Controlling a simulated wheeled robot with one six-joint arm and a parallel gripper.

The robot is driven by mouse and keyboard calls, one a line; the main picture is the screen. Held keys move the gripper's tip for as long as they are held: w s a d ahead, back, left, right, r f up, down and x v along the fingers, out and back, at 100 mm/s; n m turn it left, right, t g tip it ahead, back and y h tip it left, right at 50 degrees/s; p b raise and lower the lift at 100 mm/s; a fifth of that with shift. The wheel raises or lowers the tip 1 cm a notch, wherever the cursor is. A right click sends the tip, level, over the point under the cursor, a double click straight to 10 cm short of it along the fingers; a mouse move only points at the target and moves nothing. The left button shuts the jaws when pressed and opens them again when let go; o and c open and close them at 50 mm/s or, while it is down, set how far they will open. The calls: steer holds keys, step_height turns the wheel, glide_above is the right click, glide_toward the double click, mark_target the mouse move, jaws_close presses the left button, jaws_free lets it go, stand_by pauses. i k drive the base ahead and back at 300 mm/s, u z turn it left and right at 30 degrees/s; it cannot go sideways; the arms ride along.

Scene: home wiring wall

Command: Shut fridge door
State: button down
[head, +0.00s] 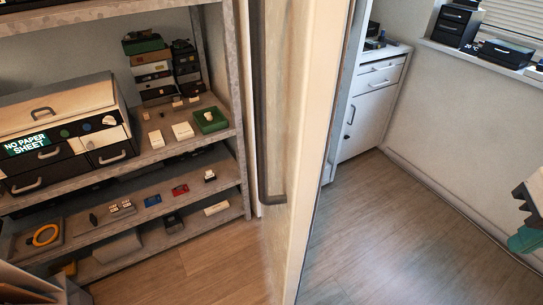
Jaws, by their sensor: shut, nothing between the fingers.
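A tall cream door panel (314,120), which I take for the fridge door, stands upright in the middle of the head view, seen nearly edge-on. A long dark vertical handle (263,110) is on its left face. A dark strip runs down its right edge. The panel's top and bottom run out of the picture. The fridge body and its inside cannot be made out, so how far the door stands open is unclear. I cannot make out my gripper in this view, and nothing is seen touching the door or its handle.
A grey shelf rack (245,165) with boxes and small parts stands at left. Wood floor (375,240) is clear right of the door. A white cabinet (368,118) stands behind. A teal and pale item (528,238), cut off at the right edge, is unclear.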

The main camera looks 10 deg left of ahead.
mark_target(299, 49)
steer(key=k, duration=0.7)
steer(key=u, duration=0.85)
steer(key=i, duration=0.5)
